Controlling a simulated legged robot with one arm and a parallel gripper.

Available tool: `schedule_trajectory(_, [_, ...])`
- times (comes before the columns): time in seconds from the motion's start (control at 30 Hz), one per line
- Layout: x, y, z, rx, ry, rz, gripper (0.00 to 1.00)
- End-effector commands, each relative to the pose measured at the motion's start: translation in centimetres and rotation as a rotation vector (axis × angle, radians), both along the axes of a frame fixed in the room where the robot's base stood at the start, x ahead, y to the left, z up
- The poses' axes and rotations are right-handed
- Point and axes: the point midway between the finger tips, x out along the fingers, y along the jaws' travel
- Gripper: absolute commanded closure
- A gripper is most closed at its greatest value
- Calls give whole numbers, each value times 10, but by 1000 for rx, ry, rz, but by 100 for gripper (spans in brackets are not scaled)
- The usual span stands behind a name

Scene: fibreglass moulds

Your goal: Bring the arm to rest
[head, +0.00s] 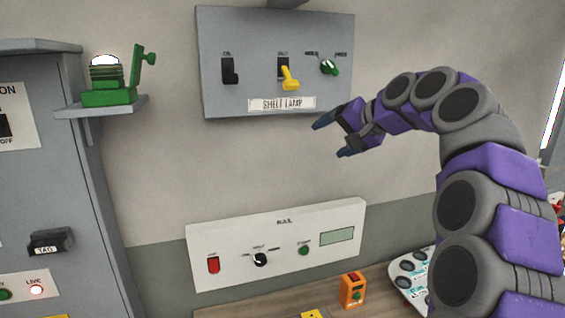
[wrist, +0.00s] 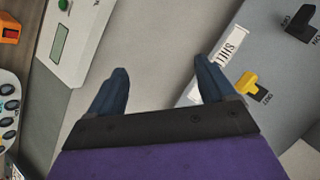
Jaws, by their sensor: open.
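My purple and grey arm reaches up from the lower right in the head view and bends over to the left. My gripper (head: 332,134) is in front of the wall, just below and near the right part of the grey SHELF LAMP panel (head: 222,98). Its two dark blue fingers are apart with nothing between them. In the wrist view the gripper (wrist: 164,80) is also open and empty. The panel shows at the right there, with its yellow switch lever (wrist: 246,83). I cannot tell whether a finger touches anything; none appears to.
A white RAIL panel (head: 210,268) is on the wall below. A grey cabinet (head: 75,190) stands left, beside a small shelf (head: 100,108) holding a green device (head: 108,95).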

Motion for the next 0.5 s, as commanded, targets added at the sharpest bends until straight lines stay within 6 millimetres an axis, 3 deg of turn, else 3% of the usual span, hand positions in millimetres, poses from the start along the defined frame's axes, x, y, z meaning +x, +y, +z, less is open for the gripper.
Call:
schedule_trajectory(0.2, [-54, 33, -62, -106, 134, 89, 17])
schedule_trajectory(0.5, [-147, 55, -159, -292, 313, 193, 17])
